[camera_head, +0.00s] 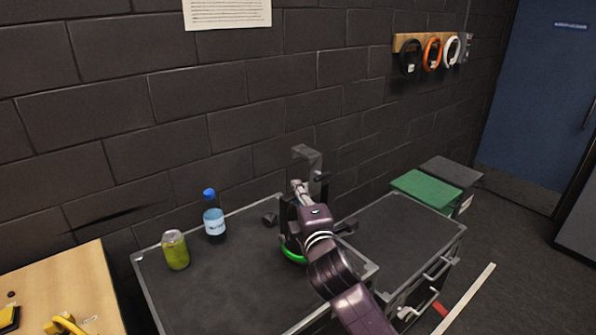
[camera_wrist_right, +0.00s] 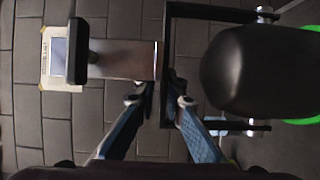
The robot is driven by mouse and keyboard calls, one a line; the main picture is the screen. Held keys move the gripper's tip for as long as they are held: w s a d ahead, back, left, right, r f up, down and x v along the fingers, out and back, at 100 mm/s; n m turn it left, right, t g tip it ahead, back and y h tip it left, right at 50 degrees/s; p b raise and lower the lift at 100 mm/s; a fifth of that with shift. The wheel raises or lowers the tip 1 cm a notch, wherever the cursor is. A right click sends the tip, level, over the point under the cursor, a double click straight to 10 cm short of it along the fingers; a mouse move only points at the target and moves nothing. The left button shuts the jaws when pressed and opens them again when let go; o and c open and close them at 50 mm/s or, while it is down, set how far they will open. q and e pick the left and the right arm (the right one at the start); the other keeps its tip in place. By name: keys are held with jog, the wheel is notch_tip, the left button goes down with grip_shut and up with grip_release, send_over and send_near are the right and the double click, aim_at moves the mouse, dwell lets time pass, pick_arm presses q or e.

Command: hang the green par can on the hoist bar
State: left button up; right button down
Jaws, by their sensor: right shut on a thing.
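The green par can shows in the head view as a bright green rim (camera_head: 292,256) low behind my right gripper; most of its body is hidden. In the right wrist view its rounded black body (camera_wrist_right: 255,75) fills the right side, with a green rim at the edge. My right gripper (camera_head: 300,197) is shut on the can's dark bracket; its fingers (camera_wrist_right: 165,100) also show in the right wrist view. A grey hook-shaped clamp (camera_head: 308,155) rises above the gripper, and its flat face (camera_wrist_right: 122,60) shows in the wrist view. I cannot clearly identify the hoist bar. My left gripper is out of view.
Another dark case top (camera_head: 400,230) is at right, with green and grey boxes (camera_head: 425,188) beyond. Cable coils (camera_head: 432,54) hang on the brick wall. A wooden table (camera_head: 75,285) is at lower left.

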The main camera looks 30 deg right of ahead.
jog(key=shift+f, duration=3.05)
jog(key=c, duration=2.4)
grip_release()
jog(key=shift+f, duration=0.3)
jog(key=o, duration=0.4)
jog(key=shift+s+r, duration=0.1)
